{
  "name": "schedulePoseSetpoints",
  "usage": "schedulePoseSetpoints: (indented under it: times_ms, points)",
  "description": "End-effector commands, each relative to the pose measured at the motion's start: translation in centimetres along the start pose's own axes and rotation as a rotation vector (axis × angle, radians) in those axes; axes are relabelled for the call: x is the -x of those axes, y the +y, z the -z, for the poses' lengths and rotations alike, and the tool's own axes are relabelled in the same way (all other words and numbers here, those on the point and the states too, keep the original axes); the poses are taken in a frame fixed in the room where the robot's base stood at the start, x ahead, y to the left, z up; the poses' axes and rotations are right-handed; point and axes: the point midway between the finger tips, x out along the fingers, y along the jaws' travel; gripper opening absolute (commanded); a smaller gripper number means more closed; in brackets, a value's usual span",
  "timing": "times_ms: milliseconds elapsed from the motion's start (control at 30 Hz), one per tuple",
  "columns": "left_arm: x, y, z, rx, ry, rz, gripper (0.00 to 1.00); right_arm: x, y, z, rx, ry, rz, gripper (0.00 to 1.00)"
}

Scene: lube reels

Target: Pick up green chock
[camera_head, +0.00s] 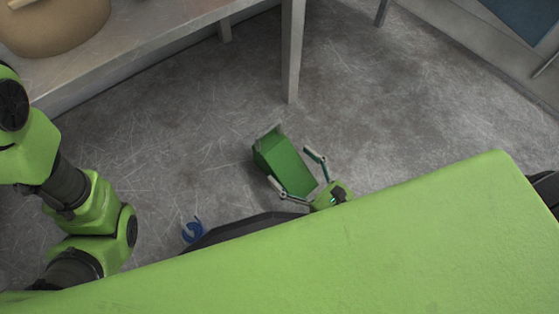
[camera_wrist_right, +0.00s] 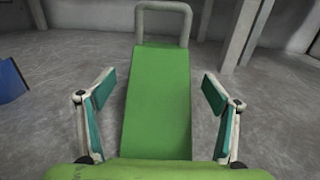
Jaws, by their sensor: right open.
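The green chock (camera_head: 285,165) lies on the grey floor in the middle of the head view, with a pale handle at its far end. My right gripper (camera_head: 296,174) is open, with one finger on each side of the chock's near part. In the right wrist view the chock (camera_wrist_right: 158,100) stands between the two open fingers of the gripper (camera_wrist_right: 158,95), with a visible gap on both sides. Its sloped green face and the grey loop handle at the far end show. My left gripper is not in view; only parts of my left arm show at the left.
A metal table (camera_head: 150,40) with a tan round container (camera_head: 55,28) stands at the upper left, its leg (camera_head: 292,50) beyond the chock. A small blue object (camera_head: 192,231) lies on the floor left of the chock. Floor to the right of the chock is clear.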

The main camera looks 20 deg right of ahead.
Motion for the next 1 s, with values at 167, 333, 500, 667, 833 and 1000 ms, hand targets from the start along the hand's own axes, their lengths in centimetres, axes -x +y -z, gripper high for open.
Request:
schedulePoseSetpoints:
  times_ms: [167,333,500,667,833,1000]
  points:
    - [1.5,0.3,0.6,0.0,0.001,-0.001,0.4,-3.0,0.0,0.2,-0.002,-0.006,0.001,0.82]
    - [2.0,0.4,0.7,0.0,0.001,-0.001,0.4,-4.7,0.0,0.1,-0.001,-0.004,0.0,0.82]
    - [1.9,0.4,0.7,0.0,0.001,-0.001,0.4,-4.9,0.0,-0.1,-0.001,-0.001,-0.001,0.82]
    - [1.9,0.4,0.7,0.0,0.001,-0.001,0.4,-4.8,0.0,-0.1,-0.001,-0.002,0.0,0.61]
    - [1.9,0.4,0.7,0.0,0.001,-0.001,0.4,-4.8,0.0,-0.1,0.0,-0.001,-0.001,0.17]
    - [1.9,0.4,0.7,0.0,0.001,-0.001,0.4,-4.9,0.0,-0.4,0.0,-0.009,0.001,0.14]
